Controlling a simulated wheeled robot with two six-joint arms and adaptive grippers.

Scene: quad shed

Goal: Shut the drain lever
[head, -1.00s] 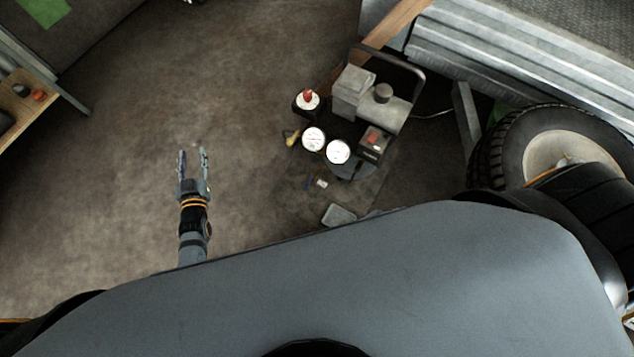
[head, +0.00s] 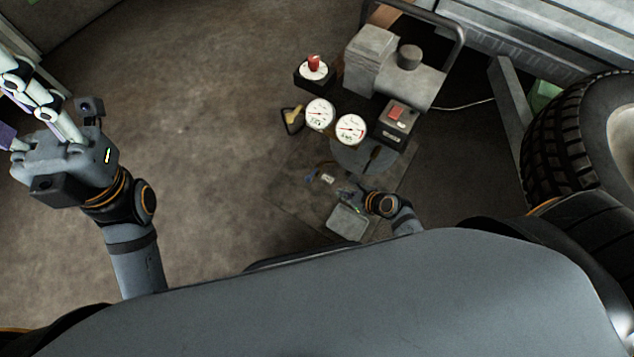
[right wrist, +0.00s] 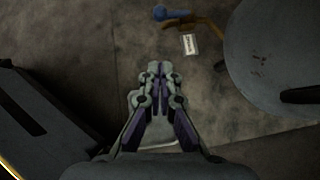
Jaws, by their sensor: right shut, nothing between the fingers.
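The drain lever (head: 308,172) is a small blue handle low on the compressor, beside a white tag (head: 327,178). In the right wrist view the blue lever (right wrist: 172,13) is at the top edge on a brass-coloured pipe, with the tag (right wrist: 190,44) below it reading something like "DRAIN". My right gripper (head: 352,190) is to the lower right of the lever, apart from it. In the right wrist view its fingers (right wrist: 159,68) are together and empty, pointing up toward the lever. My left gripper (head: 12,98) is at the far left, fingers spread, partly cut off by the picture edge.
The compressor carries two round gauges (head: 350,129), a red knob (head: 314,64), a red switch box (head: 397,121) and a brass-coloured fitting (head: 292,116). A large tyre (head: 560,130) stands at right. The floor left of the compressor is clear.

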